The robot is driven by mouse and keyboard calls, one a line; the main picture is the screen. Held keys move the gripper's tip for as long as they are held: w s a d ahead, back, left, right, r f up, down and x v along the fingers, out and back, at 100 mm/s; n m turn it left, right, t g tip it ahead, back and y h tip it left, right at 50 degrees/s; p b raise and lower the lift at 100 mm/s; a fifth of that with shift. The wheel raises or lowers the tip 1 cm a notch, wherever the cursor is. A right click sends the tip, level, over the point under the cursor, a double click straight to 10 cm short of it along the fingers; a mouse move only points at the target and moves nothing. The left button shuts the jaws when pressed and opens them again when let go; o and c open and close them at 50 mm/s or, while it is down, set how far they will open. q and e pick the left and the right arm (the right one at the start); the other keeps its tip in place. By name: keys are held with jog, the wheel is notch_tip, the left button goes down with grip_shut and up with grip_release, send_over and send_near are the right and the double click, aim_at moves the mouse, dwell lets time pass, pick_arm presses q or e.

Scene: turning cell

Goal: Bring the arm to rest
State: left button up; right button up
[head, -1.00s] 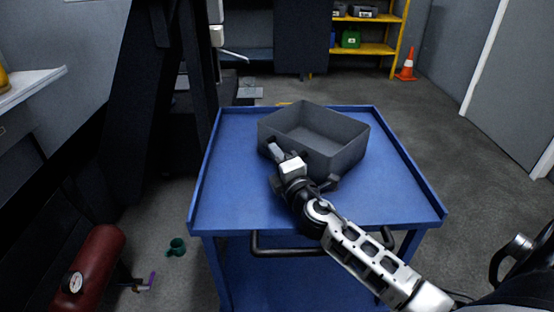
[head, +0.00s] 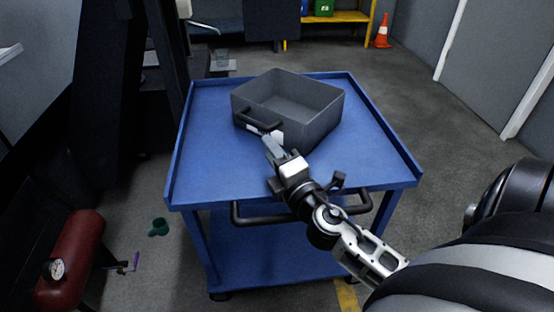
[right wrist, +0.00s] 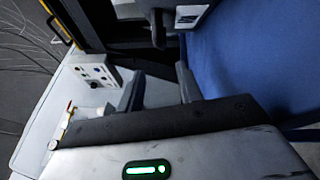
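My right gripper (head: 273,146) is over the front part of the blue cart (head: 205,165), just in front of the grey bin (head: 310,130). In the right wrist view its two fingers (right wrist: 159,86) stand apart with nothing seen between them. The bin sits upright on the cart top and looks empty. My left gripper is not in view.
The cart has raised rims and a dark push bar (head: 250,218) under my right arm. An orange cone (head: 383,32) stands far back on open floor.

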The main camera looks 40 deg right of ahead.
jog(key=shift+s+a, duration=0.15)
jog(key=shift+s, duration=0.8)
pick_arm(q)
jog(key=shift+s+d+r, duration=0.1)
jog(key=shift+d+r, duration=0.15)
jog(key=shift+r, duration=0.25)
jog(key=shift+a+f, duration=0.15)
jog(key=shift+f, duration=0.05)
